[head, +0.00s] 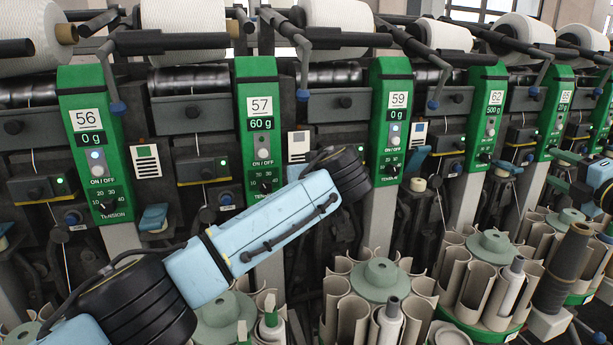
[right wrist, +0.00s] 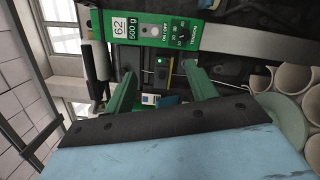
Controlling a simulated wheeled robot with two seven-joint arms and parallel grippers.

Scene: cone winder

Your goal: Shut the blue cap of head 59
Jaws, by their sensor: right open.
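The blue cap (head: 418,160) of head 59 is in the head view, right of the green panel (head: 391,120) marked 59. It looks tilted up, above a cream round piece (head: 418,184). In the right wrist view a blue piece (right wrist: 171,100), apparently the same cap, shows beyond and between the fingers, partly hidden by the gripper body. My right gripper (right wrist: 160,76) is open and empty, its green fingers apart from the cap. In the head view it is at the right edge (head: 570,176). My left arm crosses the head view; its gripper does not show.
Panels marked 57 (head: 262,125) and 62 (head: 489,115) flank head 59. Bobbin carousels (head: 380,276) with upright tubes stand below. A dark cone (head: 566,262) stands at lower right. Bars and yarn cones (head: 339,15) run along the top.

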